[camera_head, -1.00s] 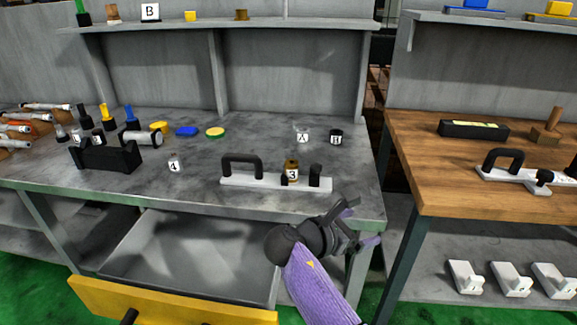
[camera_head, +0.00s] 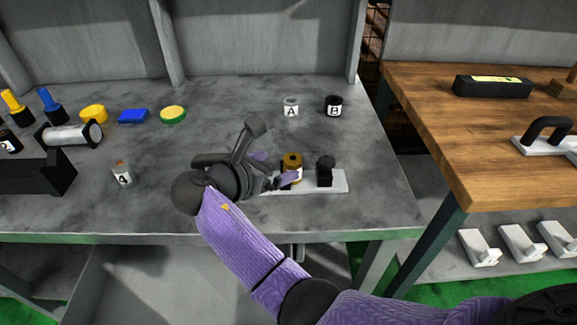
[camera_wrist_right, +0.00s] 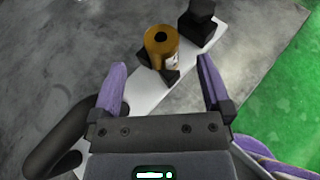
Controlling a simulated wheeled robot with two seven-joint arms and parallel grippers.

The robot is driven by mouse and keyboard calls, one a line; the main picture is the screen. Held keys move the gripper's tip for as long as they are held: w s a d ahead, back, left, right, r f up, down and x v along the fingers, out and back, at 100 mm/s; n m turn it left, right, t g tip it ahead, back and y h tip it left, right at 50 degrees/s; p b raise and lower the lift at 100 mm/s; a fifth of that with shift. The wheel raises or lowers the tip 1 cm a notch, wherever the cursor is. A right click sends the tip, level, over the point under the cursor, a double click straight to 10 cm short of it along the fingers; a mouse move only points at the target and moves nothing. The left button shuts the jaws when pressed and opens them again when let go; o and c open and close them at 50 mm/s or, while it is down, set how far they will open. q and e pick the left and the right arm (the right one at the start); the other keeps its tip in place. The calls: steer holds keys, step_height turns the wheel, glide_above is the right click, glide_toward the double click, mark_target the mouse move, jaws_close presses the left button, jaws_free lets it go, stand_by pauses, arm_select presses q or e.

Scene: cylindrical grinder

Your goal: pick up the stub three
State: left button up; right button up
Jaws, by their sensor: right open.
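Stub three (camera_head: 292,160) is a short brown-gold cylinder with a white label, upright on a white plate (camera_head: 338,181) on the grey bench. It also shows in the right wrist view (camera_wrist_right: 161,42), seated in a black holder between a black block and the plate's handle. My right gripper (camera_head: 276,168) is open, just left of the stub in the head view. In the right wrist view, its purple fingers (camera_wrist_right: 161,68) point toward the stub, which lies ahead between their lines. It looks empty, with the fingers apart from the stub. My left gripper is out of view.
The black handle (camera_wrist_right: 60,140) stands on the plate close to my right gripper. The black block (camera_head: 325,169) is right of the stub. Stub four (camera_head: 122,173) is at left; pieces A (camera_head: 291,107) and B (camera_head: 333,106) stand behind. Clear bench lies right.

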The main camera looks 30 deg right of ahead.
mark_target(287, 162)
steer(key=b+x, duration=0.3)
steer(key=x, duration=0.3)
steer(key=shift+f, duration=0.25)
steer(key=shift+r, duration=0.25)
steer(key=shift+s, duration=0.1)
steer(key=shift+c, duration=1)
steer(key=c, duration=0.9)
jaws_close()
